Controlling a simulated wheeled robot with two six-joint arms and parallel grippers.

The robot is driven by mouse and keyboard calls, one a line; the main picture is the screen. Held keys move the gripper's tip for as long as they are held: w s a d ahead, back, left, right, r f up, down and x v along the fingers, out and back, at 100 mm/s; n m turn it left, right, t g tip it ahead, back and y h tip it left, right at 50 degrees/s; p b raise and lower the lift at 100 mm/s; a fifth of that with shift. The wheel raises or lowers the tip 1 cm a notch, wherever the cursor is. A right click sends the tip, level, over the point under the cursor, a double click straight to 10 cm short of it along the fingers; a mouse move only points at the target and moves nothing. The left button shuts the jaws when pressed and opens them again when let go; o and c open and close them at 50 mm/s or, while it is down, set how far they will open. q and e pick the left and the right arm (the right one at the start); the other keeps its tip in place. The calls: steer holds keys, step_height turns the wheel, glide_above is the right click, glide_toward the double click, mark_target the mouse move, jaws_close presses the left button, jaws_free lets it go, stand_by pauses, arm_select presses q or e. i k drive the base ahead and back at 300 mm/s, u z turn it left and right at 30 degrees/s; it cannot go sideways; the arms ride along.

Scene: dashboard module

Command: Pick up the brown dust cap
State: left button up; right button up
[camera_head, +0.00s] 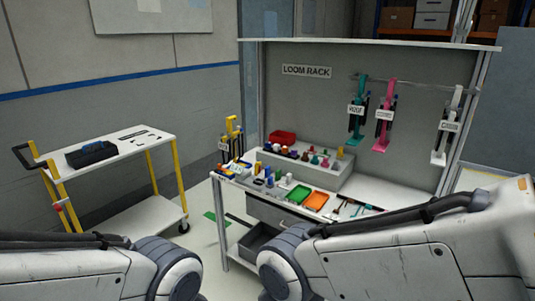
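Several small coloured caps (314,160) stand on the raised grey step of the loom rack, in red, teal, yellow and other colours. More small parts (259,181) stand on the lower worktop in front. They are too small for me to tell which one is the brown dust cap. My two arms cross the bottom of the view, one from the left and one from the right. Both grippers are outside the picture, so their state is hidden.
A yellow-legged cart (152,142) holding a black case (91,154) stands left, with floor between.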

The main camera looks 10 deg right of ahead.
mark_target(305, 158)
steer(key=u, duration=0.25)
steer(key=i, duration=1.6)
steer(key=z, duration=1.3)
steer(key=i, duration=0.75)
steer(key=z, duration=0.85)
